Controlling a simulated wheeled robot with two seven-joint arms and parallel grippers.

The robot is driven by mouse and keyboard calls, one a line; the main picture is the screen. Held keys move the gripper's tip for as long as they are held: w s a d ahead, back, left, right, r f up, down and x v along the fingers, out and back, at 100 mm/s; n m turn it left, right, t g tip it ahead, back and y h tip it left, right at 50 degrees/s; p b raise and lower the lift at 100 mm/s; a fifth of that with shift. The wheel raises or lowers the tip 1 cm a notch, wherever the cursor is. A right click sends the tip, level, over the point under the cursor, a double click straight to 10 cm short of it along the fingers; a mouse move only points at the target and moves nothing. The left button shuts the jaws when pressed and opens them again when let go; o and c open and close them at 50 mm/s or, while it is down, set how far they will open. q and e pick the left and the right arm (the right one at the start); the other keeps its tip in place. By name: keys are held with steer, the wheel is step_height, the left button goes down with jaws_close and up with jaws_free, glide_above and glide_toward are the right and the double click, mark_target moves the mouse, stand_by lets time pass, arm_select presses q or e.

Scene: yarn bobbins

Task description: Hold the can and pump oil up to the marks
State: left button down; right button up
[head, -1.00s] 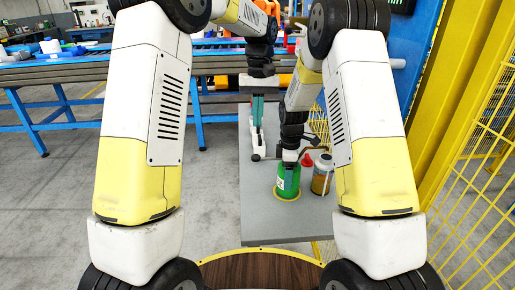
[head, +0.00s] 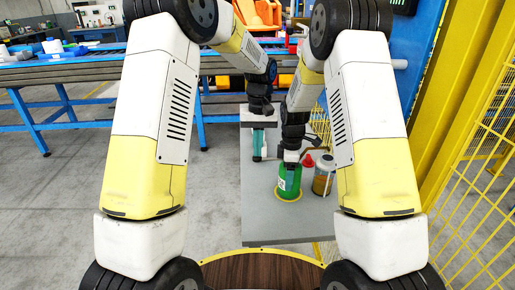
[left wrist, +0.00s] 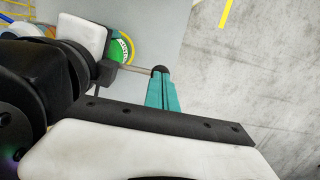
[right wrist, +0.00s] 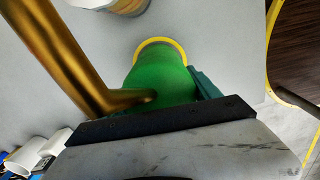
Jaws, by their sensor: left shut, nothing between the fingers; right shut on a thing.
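The green oil can (head: 288,183) stands on the grey table, inside a yellow ring (right wrist: 163,42). My right gripper (head: 291,166) is shut on the can from above. In the right wrist view the can's green body (right wrist: 160,78) shows between the fingers, with a brass tube (right wrist: 75,65) crossing in front. My left gripper (head: 258,156) is shut and empty, left of the can. In the left wrist view its teal fingers (left wrist: 162,90) reach a dark knob (left wrist: 160,70) on a thin rod; I cannot tell whether they touch. The can (left wrist: 121,50) is partly hidden there.
A jar with amber contents (head: 323,183) stands right of the can, with a red-topped item (head: 308,161) behind. The grey table (head: 262,215) is clear in front and at left. A yellow mesh fence (head: 475,190) is at right and a blue-framed conveyor (head: 90,92) behind.

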arm_select(q)
steer(key=shift+f, duration=0.9)
step_height(320, 180, up, 14)
steer(key=w, duration=0.1)
steer(key=shift+w+d, duration=0.2)
stand_by(0.9)
steer(key=shift+a+r+h, duration=0.4)
steer(key=shift+a+r, duration=0.25)
steer(key=shift+r, duration=0.2)
